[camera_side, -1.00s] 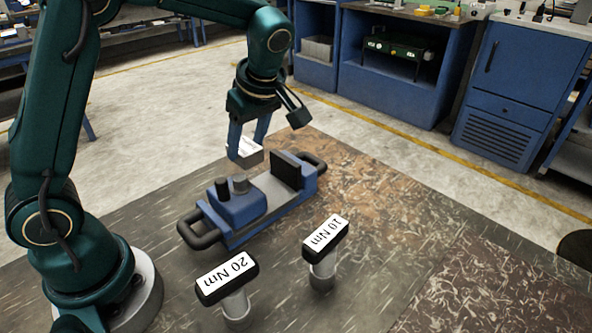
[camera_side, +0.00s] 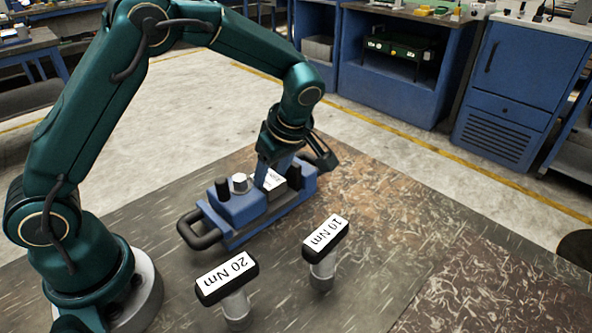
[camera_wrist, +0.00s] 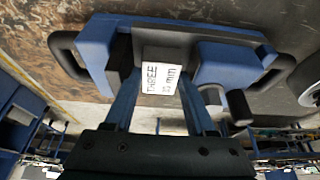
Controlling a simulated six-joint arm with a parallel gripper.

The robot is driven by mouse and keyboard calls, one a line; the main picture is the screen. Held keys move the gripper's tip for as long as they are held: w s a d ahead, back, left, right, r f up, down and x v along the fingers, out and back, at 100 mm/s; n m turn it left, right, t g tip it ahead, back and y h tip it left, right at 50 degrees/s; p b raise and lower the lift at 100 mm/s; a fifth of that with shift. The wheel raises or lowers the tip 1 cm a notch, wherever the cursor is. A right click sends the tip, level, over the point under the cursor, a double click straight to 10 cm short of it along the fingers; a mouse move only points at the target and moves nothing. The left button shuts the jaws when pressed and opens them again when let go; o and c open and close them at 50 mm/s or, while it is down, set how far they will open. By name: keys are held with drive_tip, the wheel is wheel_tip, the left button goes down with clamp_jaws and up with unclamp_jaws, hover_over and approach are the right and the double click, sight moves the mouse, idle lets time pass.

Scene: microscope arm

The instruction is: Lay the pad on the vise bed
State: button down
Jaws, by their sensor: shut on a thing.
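The pad is a small white block with dark lettering (camera_wrist: 161,78), and it also shows in the side view (camera_side: 272,180). My gripper (camera_side: 276,172) is shut on the pad; its two blue fingers show on either side of it in the wrist view (camera_wrist: 158,92). The blue vise (camera_side: 240,208) lies on the table, with a dark jaw plate at its far right end. The pad is between the vise's blue block and that jaw, over the bed. Whether it touches the bed is hidden by the gripper and block.
Two T-handled tools stand in front of the vise, labelled 20 Nm (camera_side: 228,278) and 10 Nm (camera_side: 326,237). A silver knob (camera_side: 240,183) and a black post (camera_side: 222,188) rise from the vise block, close to my gripper.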

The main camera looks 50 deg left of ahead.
drive_tip(key=c, duration=0.5)
unclamp_jaws()
drive_tip(key=shift+f, duration=0.1)
drive_tip(key=shift+v, duration=6.3)
drive_tip(key=shift+s+a+f+m+t+h, duration=0.1)
drive_tip(key=shift+s+m+t+h, duration=0.75)
drive_tip(key=shift+s+m, duration=2)
drive_tip(key=shift+s+a+f+m+t+h, duration=0.15)
drive_tip(key=shift+s+m+t+h, duration=0.65)
drive_tip(key=shift+s+m, duration=2)
drive_tip(key=shift+s+a+r+m+t+h, duration=0.1)
drive_tip(key=shift+s+m+t+h, duration=0.75)
drive_tip(key=shift+s+m, duration=2)
